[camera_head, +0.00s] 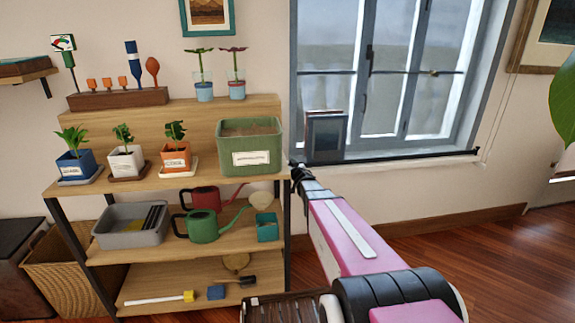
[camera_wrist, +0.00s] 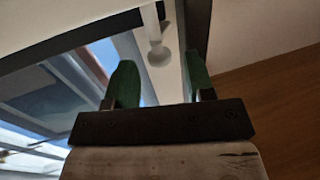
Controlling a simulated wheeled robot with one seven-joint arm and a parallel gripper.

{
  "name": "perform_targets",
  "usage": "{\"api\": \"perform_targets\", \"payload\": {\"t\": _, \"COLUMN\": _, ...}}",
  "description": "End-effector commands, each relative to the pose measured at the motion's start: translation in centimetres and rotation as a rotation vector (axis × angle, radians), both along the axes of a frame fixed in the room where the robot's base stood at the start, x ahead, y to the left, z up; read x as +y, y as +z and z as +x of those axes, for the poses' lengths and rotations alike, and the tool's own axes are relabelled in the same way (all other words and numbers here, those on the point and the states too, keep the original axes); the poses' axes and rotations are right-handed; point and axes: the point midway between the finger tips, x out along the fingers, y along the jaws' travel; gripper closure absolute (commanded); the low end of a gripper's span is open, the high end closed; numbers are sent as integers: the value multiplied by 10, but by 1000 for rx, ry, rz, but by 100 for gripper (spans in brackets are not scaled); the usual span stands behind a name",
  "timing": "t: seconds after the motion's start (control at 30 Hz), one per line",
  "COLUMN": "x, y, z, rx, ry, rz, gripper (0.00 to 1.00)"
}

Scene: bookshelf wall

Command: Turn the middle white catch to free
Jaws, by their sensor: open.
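In the wrist view, my gripper (camera_wrist: 162,80) is open, with its two green-tipped fingers apart. A white catch (camera_wrist: 157,52) with a narrow stem and a rounded end shows beyond the fingers, between them. It looks apart from both fingers, but I cannot tell the depth. In the head view, my gripper (camera_head: 297,172) is at the lower left corner of the window, near the right end of the shelf top. I cannot make out any white catch there, and the catch's setting and place among any others cannot be told.
The window (camera_head: 385,70) has a dark bar (camera_head: 420,155) along its sill, with a dark frame (camera_head: 326,135) standing there. A green planter (camera_head: 249,146) stands on the shelf just left of my gripper. Watering cans and a grey tub (camera_head: 130,232) sit lower. Wooden floor lies open at right.

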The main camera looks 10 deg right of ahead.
Motion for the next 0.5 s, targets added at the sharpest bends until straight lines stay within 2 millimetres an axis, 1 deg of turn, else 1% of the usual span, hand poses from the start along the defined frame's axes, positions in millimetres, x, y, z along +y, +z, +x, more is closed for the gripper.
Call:
{"api": "perform_targets", "payload": {"t": 0.03, "x": 1, "y": 0, "z": 7, "rx": 0, "ry": 0, "rz": 0, "gripper": 51}}
{"api": "perform_targets", "payload": {"t": 0.1, "x": 3, "y": 0, "z": 11, "rx": 0, "ry": 1, "rz": 0, "gripper": 51}}
{"api": "perform_targets", "payload": {"t": 0.37, "x": 3, "y": 0, "z": 11, "rx": 0, "ry": 0, "rz": 0, "gripper": 51}}
{"api": "perform_targets", "payload": {"t": 0.4, "x": 3, "y": 0, "z": 11, "rx": 0, "ry": 0, "rz": 0, "gripper": 58}}
{"api": "perform_targets", "payload": {"t": 0.47, "x": 3, "y": 0, "z": 11, "rx": 0, "ry": 0, "rz": 0, "gripper": 77}}
{"api": "perform_targets", "payload": {"t": 0.5, "x": 3, "y": 0, "z": 11, "rx": 0, "ry": 0, "rz": 0, "gripper": 90}}
